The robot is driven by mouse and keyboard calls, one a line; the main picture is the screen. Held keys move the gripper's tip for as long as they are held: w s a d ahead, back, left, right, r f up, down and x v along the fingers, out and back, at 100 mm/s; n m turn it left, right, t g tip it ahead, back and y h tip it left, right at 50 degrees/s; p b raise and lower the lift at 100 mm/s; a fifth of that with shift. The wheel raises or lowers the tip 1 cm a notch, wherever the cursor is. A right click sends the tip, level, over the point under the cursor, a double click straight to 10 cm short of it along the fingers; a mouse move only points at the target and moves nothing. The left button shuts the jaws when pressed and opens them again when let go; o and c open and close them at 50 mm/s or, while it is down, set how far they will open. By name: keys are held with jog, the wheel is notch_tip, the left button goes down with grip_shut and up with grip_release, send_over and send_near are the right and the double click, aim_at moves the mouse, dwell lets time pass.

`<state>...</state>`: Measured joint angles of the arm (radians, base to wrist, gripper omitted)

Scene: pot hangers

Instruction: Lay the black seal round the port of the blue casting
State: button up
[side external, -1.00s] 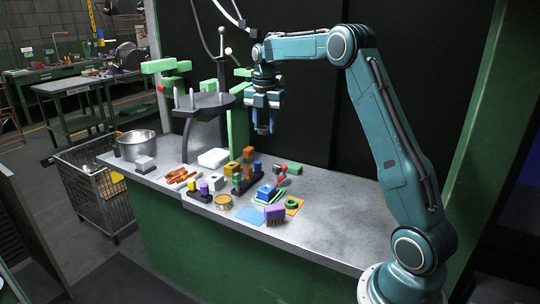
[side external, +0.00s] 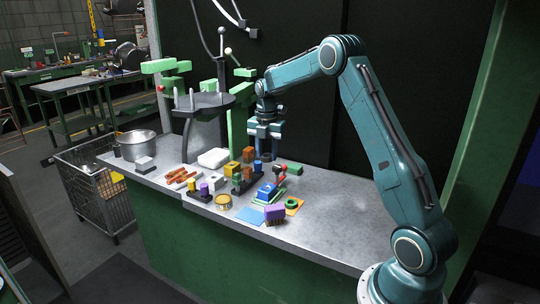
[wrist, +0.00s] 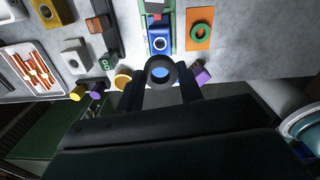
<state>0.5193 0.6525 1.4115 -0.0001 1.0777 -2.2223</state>
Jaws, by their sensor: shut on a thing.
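My gripper (side external: 265,146) is shut on the black seal (wrist: 150,72), a dark ring held level between the two fingertips. In the side view the seal (side external: 266,158) hangs in the air above and behind the blue casting. The blue casting (side external: 264,193) sits on a green base near the table's middle. In the wrist view the blue casting (wrist: 159,47) shows its round port on top, just beyond the seal. The seal is apart from the casting. Blue shows through the ring's hole.
A toggle clamp with a red head (side external: 283,171) stands close beside the casting. A green ring (side external: 291,204) lies on an orange plate. A purple brush (side external: 274,211), a gold tin (side external: 223,201) and several coloured blocks lie around it. The right tabletop is clear.

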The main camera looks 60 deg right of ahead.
jog(key=shift+f, duration=4.9)
jog(key=shift+f, duration=0.5)
jog(key=o, duration=0.9)
jog(key=shift+r, duration=0.15)
notch_tip(320, 180, up, 13)
jog(key=shift+f, duration=0.15)
